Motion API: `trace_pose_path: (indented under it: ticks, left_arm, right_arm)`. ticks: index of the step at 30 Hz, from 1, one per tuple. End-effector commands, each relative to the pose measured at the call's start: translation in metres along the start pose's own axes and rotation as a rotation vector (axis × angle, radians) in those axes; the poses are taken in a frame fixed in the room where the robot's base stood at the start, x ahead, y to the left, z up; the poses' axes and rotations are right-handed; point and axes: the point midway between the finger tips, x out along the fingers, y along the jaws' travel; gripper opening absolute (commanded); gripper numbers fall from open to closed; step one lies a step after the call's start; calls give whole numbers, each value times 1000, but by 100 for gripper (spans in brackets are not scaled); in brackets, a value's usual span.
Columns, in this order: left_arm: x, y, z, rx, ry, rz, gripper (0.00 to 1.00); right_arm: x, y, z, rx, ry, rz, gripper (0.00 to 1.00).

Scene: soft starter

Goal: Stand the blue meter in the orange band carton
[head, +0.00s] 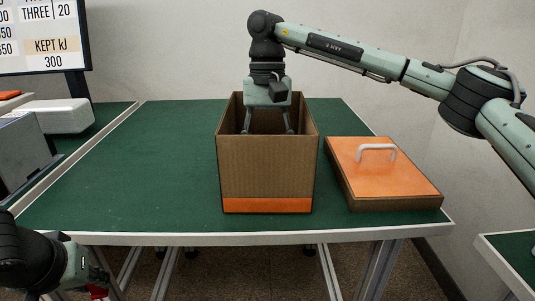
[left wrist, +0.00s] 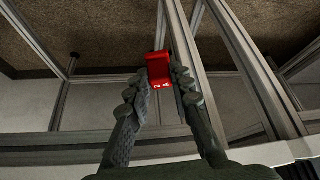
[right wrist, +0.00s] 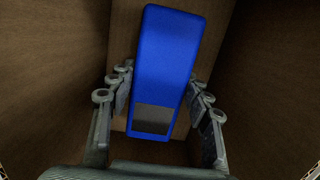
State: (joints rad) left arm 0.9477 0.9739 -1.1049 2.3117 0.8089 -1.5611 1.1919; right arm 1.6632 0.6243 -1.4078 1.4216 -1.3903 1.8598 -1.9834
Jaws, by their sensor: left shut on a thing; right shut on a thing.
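The orange band carton (head: 267,175) is an open-topped brown box with an orange strip low on its front, standing on the green table. My right gripper (head: 268,130) reaches down into its mouth. In the right wrist view the blue meter (right wrist: 168,60), with a dark grey panel, is between the fingers of my right gripper (right wrist: 160,100), which is shut on it, inside the brown walls. The carton front hides the meter in the head view. My left gripper (left wrist: 160,78) is shut on a red piece with white lettering (left wrist: 158,68), in front of the table edge.
An orange-topped lid (head: 370,172) with a white handle lies right of the carton. The table (head: 140,170) is clear left of the carton. A grey box (head: 22,150), a white case (head: 55,117) and a screen (head: 40,35) are at the left.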

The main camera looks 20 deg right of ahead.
Motion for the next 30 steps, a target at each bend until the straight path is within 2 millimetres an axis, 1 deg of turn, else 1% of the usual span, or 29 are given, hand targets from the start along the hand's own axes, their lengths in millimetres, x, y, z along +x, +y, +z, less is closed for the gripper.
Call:
trace_pose_path:
  ticks: [15,30]
  left_arm:
    - [0,0,0,0,0,0,0]
    - [3,0,1,0,0,0,0]
  right_arm:
    - [-1,0,0,0,0,-1,7]
    - [5,0,-1,0,0,-1,7]
